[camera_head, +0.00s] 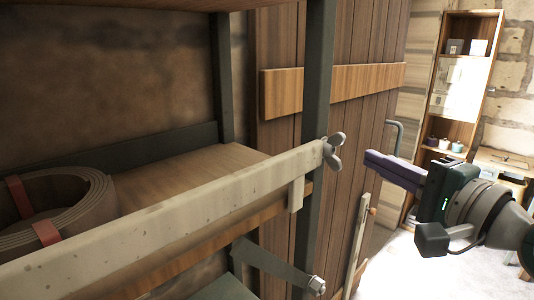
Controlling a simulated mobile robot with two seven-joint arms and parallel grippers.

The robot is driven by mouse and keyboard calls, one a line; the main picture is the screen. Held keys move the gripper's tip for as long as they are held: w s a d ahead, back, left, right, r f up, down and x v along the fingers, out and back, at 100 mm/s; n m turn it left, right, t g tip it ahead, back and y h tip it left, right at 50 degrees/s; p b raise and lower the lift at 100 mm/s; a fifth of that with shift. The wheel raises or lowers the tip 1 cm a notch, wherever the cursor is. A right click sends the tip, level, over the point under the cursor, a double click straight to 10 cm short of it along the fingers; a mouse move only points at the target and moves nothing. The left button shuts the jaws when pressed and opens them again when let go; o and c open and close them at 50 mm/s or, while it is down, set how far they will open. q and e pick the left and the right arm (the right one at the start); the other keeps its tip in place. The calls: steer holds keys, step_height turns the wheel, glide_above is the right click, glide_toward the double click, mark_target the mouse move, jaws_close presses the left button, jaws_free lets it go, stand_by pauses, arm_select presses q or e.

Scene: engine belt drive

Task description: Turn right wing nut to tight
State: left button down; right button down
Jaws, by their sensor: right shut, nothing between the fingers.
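The right wing nut (333,152) is grey with rounded wings. It sits at the right end of a pale, worn bar (170,219), against the dark metal post (318,90). My right gripper (370,160) is to the right of the wing nut, pointing left at about its height. Its purple fingers are shut and empty, and a gap shows between their tips and the nut. My left gripper is not in view.
A coiled brown belt (95,195) with red straps lies on the wooden shelf (200,160) behind the bar. A lower bracket (275,266) ends in a bolt near the post. A plank door (355,110) stands behind, and a tall cabinet (460,75) is at the far right.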

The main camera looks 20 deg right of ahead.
mark_target(334, 151)
steer(key=a+p, duration=0.1)
steer(key=a, duration=0.1)
steer(key=w+a+p, duration=0.1)
steer(key=a+p, duration=0.1)
stand_by(0.4)
steer(key=shift+m+p, duration=0.4)
steer(key=shift+m+g, duration=0.3)
steer(key=shift+m, duration=0.2)
